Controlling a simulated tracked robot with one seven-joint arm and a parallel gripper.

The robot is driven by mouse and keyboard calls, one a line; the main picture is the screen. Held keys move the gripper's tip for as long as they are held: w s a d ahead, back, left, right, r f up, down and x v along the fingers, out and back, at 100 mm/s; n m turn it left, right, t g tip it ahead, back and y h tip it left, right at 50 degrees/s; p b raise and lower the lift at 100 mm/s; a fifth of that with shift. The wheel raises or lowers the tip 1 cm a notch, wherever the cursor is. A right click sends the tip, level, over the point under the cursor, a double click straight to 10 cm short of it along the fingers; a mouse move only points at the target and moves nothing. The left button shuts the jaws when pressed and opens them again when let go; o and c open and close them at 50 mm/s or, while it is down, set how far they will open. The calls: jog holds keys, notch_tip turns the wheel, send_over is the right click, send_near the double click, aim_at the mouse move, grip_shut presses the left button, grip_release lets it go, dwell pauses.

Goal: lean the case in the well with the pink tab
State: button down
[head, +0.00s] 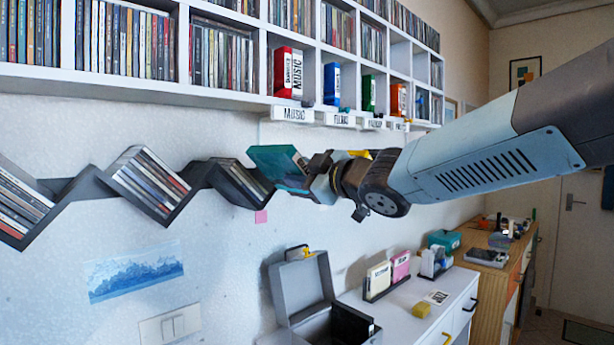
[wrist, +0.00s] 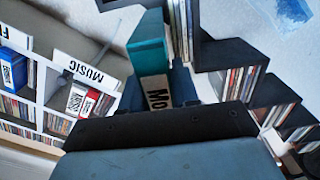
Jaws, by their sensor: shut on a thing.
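A teal case (head: 272,162) is held by my gripper (head: 316,178), which is shut on it. The case is tilted. In the wrist view the case (wrist: 148,48) shows a white label with black letters, partly hidden by my gripper. A dark zigzag wall shelf (head: 194,190) has V-shaped wells holding leaning cases. The pink tab (head: 261,216) is on the wall just below the well at its right end. Cases (head: 243,180) lean in that well, and the teal case overlaps its right side in the head view. I cannot tell whether the teal case touches the shelf.
A white wall shelf (head: 255,102) full of discs runs above, with red, blue, green and orange boxes on it. Below stand an open grey box (head: 301,288) and a white cabinet (head: 440,300) with small items. The wall between is mostly clear.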

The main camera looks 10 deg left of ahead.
aim_at(268, 178)
jog(key=shift+f+x, duration=0.15)
jog(key=shift+x, duration=2.6)
jog(key=shift+f+x, duration=0.15)
jog(key=shift+x, duration=2.6)
jog(key=c, duration=0.8)
grip_release()
jog(key=shift+o, duration=0.2)
jog(key=v, duration=1.3)
jog(key=shift+s+d, duration=0.25)
jog(key=shift+d, duration=0.1)
jog(key=shift+f, duration=0.1)
